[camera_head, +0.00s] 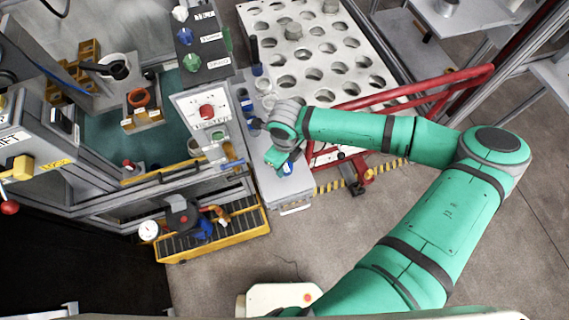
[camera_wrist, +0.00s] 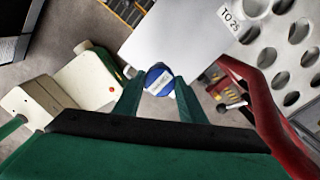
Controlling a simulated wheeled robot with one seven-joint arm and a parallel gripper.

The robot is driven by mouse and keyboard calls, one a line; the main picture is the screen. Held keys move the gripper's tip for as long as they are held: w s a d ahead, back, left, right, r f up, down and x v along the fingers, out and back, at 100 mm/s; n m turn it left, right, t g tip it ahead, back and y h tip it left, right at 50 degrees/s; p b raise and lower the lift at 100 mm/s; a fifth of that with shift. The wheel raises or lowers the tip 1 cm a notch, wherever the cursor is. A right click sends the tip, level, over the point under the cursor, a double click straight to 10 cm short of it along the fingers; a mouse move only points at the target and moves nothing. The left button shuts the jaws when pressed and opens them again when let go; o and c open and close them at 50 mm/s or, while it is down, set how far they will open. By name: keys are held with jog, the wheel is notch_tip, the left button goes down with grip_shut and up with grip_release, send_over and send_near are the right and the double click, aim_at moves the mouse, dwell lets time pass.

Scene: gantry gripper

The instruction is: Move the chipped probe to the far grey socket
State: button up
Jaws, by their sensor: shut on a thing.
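My gripper (camera_wrist: 158,84) has its two green fingers on either side of a round blue-topped piece (camera_wrist: 158,76) with a white patch, which I take to be the probe. It is shut on this piece. In the head view the gripper (camera_head: 279,158) is over the front part of a narrow grey shelf (camera_head: 292,197), and the blue piece (camera_head: 288,168) shows just beside it. I cannot make out a chip on it, nor whether its lower end is free of the shelf. Pale round sockets (camera_head: 263,84) are farther back on the same shelf; I cannot tell which is the far grey one.
Several blue items (camera_head: 247,104) stand along the shelf's left side. A red bar frame (camera_head: 440,83) runs right of my gripper, close to my forearm. A white plate with many holes (camera_head: 312,70) lies behind. A control panel with a red knob (camera_head: 207,111) stands left.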

jog(key=shift+w+a+f, duration=0.1)
jog(key=shift+w+f, duration=0.9)
jog(key=shift+f, duration=0.15)
notch_tip(320, 180, down, 3)
jog(key=shift+w+f, duration=0.15)
jog(key=o, duration=0.6)
jog(key=shift+f, duration=0.15)
jog(key=shift+c, duration=0.2)
jog(key=o, duration=0.4)
jog(key=shift+o, duration=0.2)
